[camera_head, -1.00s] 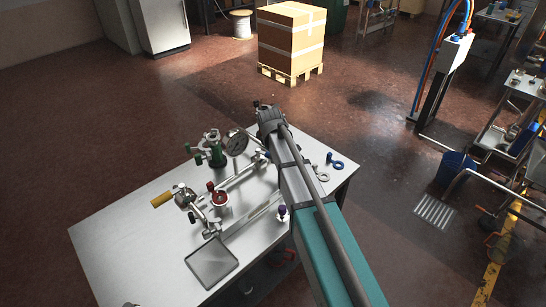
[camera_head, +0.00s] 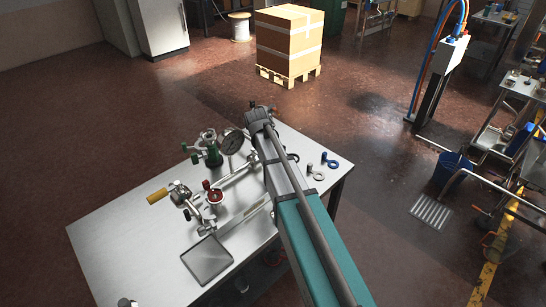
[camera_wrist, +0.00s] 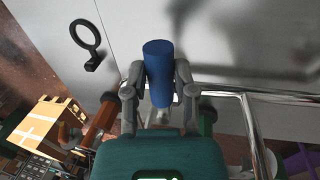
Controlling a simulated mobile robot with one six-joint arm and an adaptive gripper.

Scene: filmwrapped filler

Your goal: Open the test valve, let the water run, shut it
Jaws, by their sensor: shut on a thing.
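My gripper (camera_wrist: 160,70) is shut on a blue cylindrical handle (camera_wrist: 159,58) with a pale metal end below it, in the wrist view. In the head view my own arm hides the gripper and the handle. The pipe rig on the steel table (camera_head: 115,244) has a pressure gauge (camera_head: 232,142), a green valve body (camera_head: 211,151), a yellow-handled fitting (camera_head: 157,196) and a red-topped part (camera_head: 214,196). Whether water runs cannot be told.
A dark flat tray (camera_head: 207,262) lies at the table's front. Loose ring-shaped pieces (camera_head: 318,176) lie on the right side of the table. A carton (camera_head: 290,40) on a pallet stands behind on open floor. A blue bucket (camera_head: 453,168) stands at right.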

